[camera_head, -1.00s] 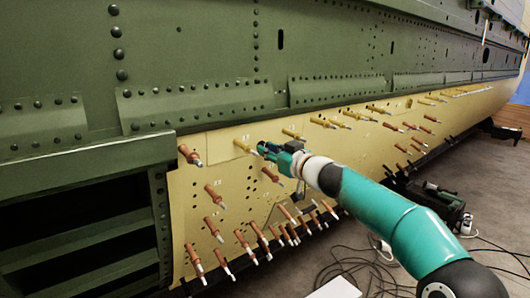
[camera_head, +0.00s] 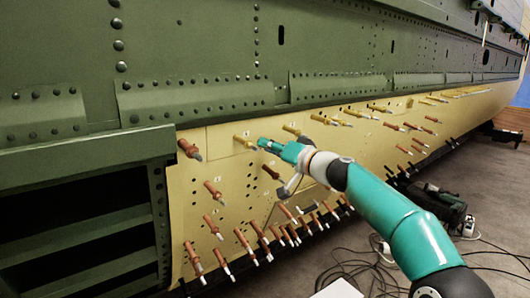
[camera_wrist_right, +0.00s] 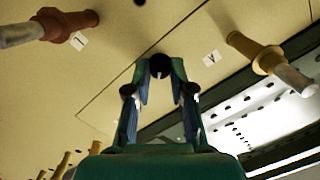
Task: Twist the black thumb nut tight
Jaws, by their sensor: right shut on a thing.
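The black thumb nut (camera_wrist_right: 160,66) shows end-on as a dark round knob between my right fingertips in the right wrist view. My right gripper (camera_wrist_right: 160,74) is shut on it, one finger on each side. In the head view my right gripper (camera_head: 262,144) reaches from the right to the yellow skin panel (camera_head: 228,170), beside a yellow pin fastener (camera_head: 243,141). The nut cannot be made out there, as the fingers cover it. The nut's shank is hidden behind its head. My left gripper is not in view.
Copper-coloured fasteners (camera_head: 213,193) stick out of the panel below and left of my gripper. In the wrist view, a copper one (camera_wrist_right: 72,22) is upper left and a yellow one (camera_wrist_right: 262,54) right. Green riveted structure (camera_head: 190,100) lies above. Cables (camera_head: 345,262) lie on the floor.

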